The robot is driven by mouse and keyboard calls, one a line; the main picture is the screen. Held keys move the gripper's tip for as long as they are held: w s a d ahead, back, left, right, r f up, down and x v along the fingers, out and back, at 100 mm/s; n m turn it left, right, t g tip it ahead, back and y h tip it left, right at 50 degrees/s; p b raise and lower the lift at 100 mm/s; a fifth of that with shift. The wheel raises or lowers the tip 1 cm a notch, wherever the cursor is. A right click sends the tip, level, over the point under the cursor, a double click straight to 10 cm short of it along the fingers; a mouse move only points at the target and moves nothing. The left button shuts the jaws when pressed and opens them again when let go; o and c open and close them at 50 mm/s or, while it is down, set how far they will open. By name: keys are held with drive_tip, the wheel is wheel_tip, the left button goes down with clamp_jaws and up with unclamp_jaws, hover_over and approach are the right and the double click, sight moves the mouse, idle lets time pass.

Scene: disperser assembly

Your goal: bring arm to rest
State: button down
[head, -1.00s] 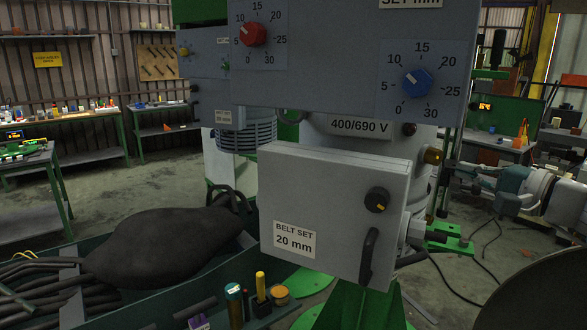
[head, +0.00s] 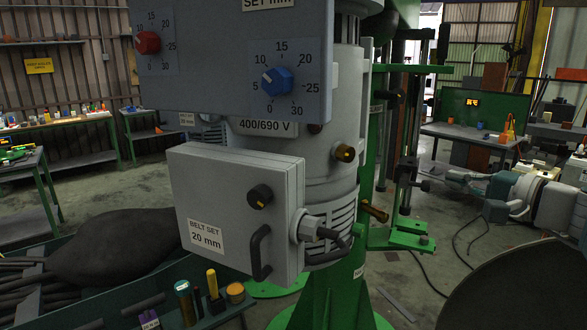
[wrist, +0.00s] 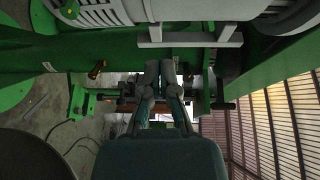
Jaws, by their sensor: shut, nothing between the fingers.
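My arm reaches in from the right edge of the head view, with my gripper (head: 452,178) pointing left. In the wrist view my gripper (wrist: 158,78) has its two fingers close together at the tips, shut with nothing between them. In the head view the fingertips are apart from the green column stand (head: 405,235) of the machine and to its right. The grey disperser machine with its control panel (head: 215,65) and belt-set box (head: 225,195) stands in the middle.
A green trough (head: 150,290) with a black sack (head: 120,245) and dark rods lies at the lower left. A large dark round shape (head: 510,290) fills the lower right. Cables lie on the floor. Workbenches (head: 470,133) stand behind, with open floor between.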

drive_tip(key=s+a+f+n+g+h, duration=0.25)
drive_tip(key=s+a+f+g, duration=0.2)
drive_tip(key=a+f, duration=0.55)
drive_tip(key=s+a+f+n+g+h, duration=0.3)
drive_tip(key=s+f+n+h, duration=0.4)
drive_tip(key=s+f, duration=0.6)
drive_tip(key=s+n+g, duration=0.1)
drive_tip(key=s, duration=0.2)
drive_tip(key=shift+s+a+f+h, duration=0.15)
drive_tip(key=shift+f+h, duration=0.15)
drive_tip(key=shift+h, duration=0.05)
drive_tip(key=shift+a, duration=0.1)
drive_tip(key=shift+a, duration=0.25)
drive_tip(key=shift+d, duration=0.25)
